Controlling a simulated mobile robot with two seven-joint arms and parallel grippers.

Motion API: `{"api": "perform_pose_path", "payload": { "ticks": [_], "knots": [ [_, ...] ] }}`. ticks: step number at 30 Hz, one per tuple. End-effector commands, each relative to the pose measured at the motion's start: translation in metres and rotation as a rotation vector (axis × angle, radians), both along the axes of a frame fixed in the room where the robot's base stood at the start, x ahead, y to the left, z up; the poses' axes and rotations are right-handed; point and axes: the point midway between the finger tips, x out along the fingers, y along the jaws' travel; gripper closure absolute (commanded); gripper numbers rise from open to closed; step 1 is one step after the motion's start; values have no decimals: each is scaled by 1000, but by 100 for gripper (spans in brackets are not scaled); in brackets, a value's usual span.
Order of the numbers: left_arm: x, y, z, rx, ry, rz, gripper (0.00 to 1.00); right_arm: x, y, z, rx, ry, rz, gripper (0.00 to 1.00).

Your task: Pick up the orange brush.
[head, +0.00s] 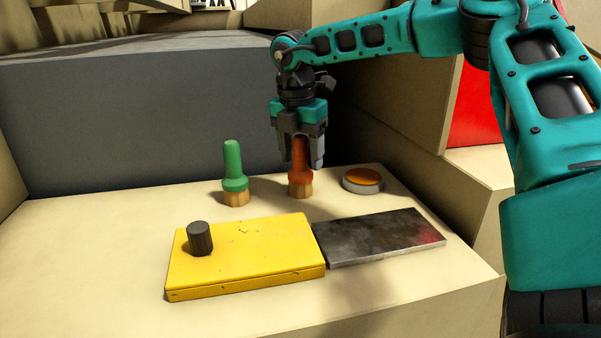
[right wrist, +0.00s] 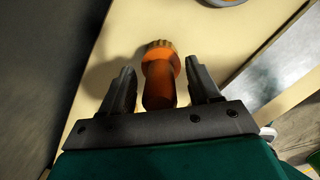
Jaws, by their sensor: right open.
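The orange brush (head: 300,178) stands upright, bristles down, on the pale tabletop. My right gripper (head: 307,160) is above it, pointing down, with its fingers on either side of the upper handle. In the right wrist view the brush (right wrist: 159,82) lies between the two open fingers of the right gripper (right wrist: 161,88), with a visible gap on each side. The handle top is partly hidden by the gripper in the head view. My left gripper is not in view.
A green brush (head: 234,170) stands left of the orange one. A round tin with an orange top (head: 362,178) is to the right. In front lie a yellow case (head: 260,240) with a dark cylinder (head: 200,239) on it, and a dark metal plate (head: 380,236). A grey block (head: 140,120) rises behind.

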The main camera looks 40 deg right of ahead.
Motion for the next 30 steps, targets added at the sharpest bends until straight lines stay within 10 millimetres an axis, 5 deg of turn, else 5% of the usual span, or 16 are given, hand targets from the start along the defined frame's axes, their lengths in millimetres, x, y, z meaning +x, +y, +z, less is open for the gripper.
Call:
{"api": "perform_pose_path", "payload": {
  "ticks": [3, 22, 30],
  "knots": [
    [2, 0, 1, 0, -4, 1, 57, 0, 0, 0, 0, 0, 0, 38],
    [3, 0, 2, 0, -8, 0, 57, 0, 0, 1, -1, 0, 0, 99],
    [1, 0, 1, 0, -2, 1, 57, 1, 0, 4, -1, -3, -1, 99]
  ]
}}
